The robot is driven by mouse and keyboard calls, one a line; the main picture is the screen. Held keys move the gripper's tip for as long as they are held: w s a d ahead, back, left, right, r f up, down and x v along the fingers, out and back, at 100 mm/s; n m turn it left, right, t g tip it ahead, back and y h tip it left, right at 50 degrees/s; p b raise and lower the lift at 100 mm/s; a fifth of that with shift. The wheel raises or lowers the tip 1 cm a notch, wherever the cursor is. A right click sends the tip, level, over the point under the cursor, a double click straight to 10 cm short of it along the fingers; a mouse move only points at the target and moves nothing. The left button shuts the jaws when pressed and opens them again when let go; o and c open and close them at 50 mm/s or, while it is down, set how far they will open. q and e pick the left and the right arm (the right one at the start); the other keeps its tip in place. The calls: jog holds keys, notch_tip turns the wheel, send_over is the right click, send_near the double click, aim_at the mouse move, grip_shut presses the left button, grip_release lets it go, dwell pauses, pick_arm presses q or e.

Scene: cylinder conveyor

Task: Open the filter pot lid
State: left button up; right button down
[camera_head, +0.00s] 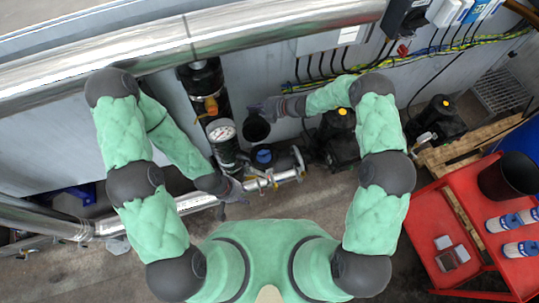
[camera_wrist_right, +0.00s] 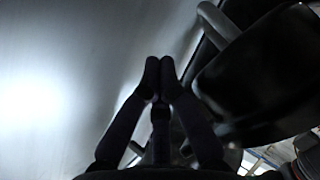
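A dark round piece (camera_head: 256,128), which looks like the filter pot's lid or mouth, shows in the head view just below my right gripper (camera_head: 263,108). I cannot tell which it is, or whether the gripper touches it. In the right wrist view my right gripper's fingertips (camera_wrist_right: 160,66) meet with nothing seen between them. A large black body (camera_wrist_right: 265,75) with a bar-like handle (camera_wrist_right: 218,20) is close on their right. My left gripper (camera_head: 236,194) is lower, by the metal pipe; its finger opening is too small to tell.
A pressure gauge (camera_head: 221,130) stands left of the dark round piece, and a blue cap (camera_head: 263,156) is below it. A silver pipe (camera_head: 275,178) runs beneath. Black pumps (camera_head: 340,125) are to the right. A red cart (camera_head: 440,220) with a black bucket (camera_head: 505,178) stands at the far right.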

pick_arm(q)
jog(key=shift+s, duration=0.15)
pick_arm(e)
jog(key=shift+s+a+f+g, duration=0.1)
jog(key=shift+s+f+g, duration=0.1)
jog(key=shift+s+f, duration=0.45)
jog(key=shift+s+f+g, duration=0.2)
jog(key=shift+s+f, duration=0.2)
jog(key=shift+f, duration=0.45)
jog(key=d+r, duration=0.2)
jog(key=d, duration=0.1)
jog(key=shift+d+r, duration=0.15)
jog(key=shift+r, duration=0.15)
pick_arm(q)
jog(key=shift+w, duration=0.25)
pick_arm(e)
jog(key=w+r+v, duration=0.1)
jog(key=v, duration=0.8)
jog(key=shift+a+r, duration=0.3)
